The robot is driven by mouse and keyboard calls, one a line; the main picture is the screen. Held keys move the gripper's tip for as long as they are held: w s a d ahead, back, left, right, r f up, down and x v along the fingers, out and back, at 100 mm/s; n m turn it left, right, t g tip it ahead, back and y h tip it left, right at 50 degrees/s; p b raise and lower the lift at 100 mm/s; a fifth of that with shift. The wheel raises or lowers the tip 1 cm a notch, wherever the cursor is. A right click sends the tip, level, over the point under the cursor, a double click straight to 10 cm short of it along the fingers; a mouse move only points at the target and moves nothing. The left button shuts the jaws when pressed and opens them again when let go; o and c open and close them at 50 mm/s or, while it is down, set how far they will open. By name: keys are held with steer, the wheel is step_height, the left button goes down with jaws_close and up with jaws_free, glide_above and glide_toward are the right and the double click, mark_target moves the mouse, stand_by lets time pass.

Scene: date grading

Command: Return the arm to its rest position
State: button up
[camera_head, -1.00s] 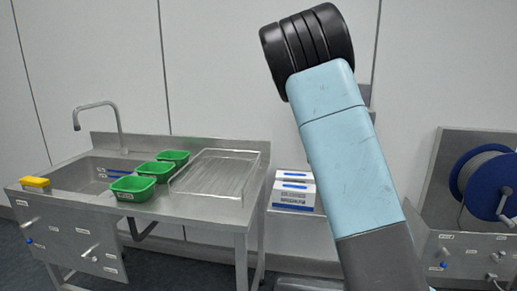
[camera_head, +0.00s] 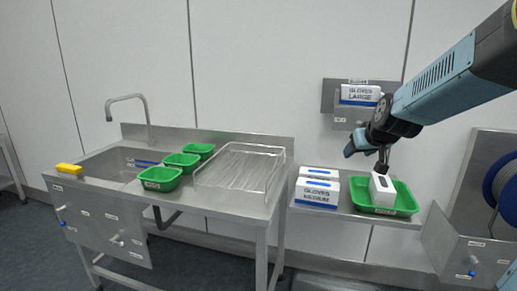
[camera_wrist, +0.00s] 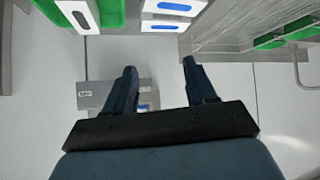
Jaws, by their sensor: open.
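My arm comes in from the right edge of the head view. My gripper (camera_head: 362,143) is at its lower end, in front of the wall and above the small shelf. In the wrist view my gripper (camera_wrist: 159,68) shows two dark blue fingers spread apart with nothing between them. The fingers are seen only in part in the head view. The gripper appears clear of the boxes and tray below it, though its exact height above them is hard to tell.
A shelf holds glove boxes (camera_head: 316,191) and a green tray (camera_head: 405,197) with a white box (camera_head: 382,189). A glove dispenser (camera_head: 343,108) hangs on the wall. A blue reel (camera_head: 505,190) stands right.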

steer(key=s+a+g, duration=0.2)
steer(key=s, duration=1)
steer(key=s+a+m+g, duration=0.1)
steer(key=s+a, duration=0.2)
steer(key=s, duration=1)
steer(key=shift+s+a+r+g, duration=0.2)
steer(key=shift+s+r+g, duration=0.05)
steer(key=shift+r+g, duration=0.15)
